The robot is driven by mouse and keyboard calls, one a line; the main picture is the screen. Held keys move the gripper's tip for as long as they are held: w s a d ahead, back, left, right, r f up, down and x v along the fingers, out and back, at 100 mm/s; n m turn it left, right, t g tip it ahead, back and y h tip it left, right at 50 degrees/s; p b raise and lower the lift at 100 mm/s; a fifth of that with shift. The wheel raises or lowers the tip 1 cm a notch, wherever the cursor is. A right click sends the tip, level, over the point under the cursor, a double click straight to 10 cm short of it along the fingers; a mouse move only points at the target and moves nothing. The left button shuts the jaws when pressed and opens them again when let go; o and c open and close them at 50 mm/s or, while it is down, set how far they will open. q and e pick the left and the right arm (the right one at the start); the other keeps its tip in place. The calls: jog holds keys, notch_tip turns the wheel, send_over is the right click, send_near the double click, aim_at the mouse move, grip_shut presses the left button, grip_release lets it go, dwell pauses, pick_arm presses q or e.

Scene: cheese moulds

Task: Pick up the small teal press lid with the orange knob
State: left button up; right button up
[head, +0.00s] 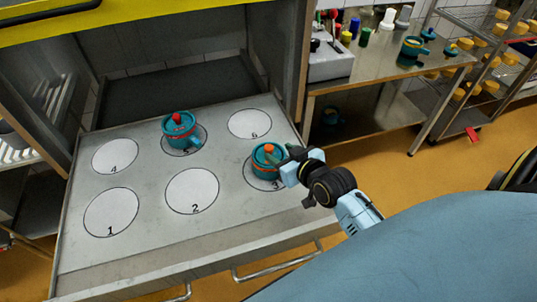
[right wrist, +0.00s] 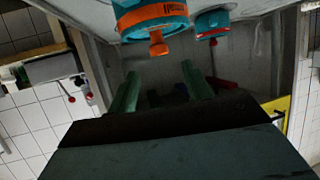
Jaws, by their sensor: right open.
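The small teal press lid with the orange knob (head: 269,149) sits on a teal mould with an orange band, on circle 3 at the right front of the grey surface. In the right wrist view the orange knob (right wrist: 157,46) shows at the top, beyond my fingertips. My right gripper (head: 287,156) is beside the lid, on its right in the head view. Its two green fingers (right wrist: 160,74) are apart with nothing between them. The knob is apart from the fingers. My left gripper is not in view.
A similar teal pot with a red knob (head: 178,126) stands on circle 5, behind and left; it also shows in the right wrist view (right wrist: 212,24). The other circles are empty. A steel table (head: 385,77) with jars and another teal pot (head: 412,48) stands at the back right.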

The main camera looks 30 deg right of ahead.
aim_at(270, 148)
jog(key=x, duration=0.4)
jog(key=shift+f, duration=0.35)
jog(key=shift+w+f, duration=0.15)
jog(key=shift+w, duration=0.3)
jog(key=shift+c, duration=0.5)
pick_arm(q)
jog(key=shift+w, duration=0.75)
pick_arm(e)
jog(key=c, duration=1)
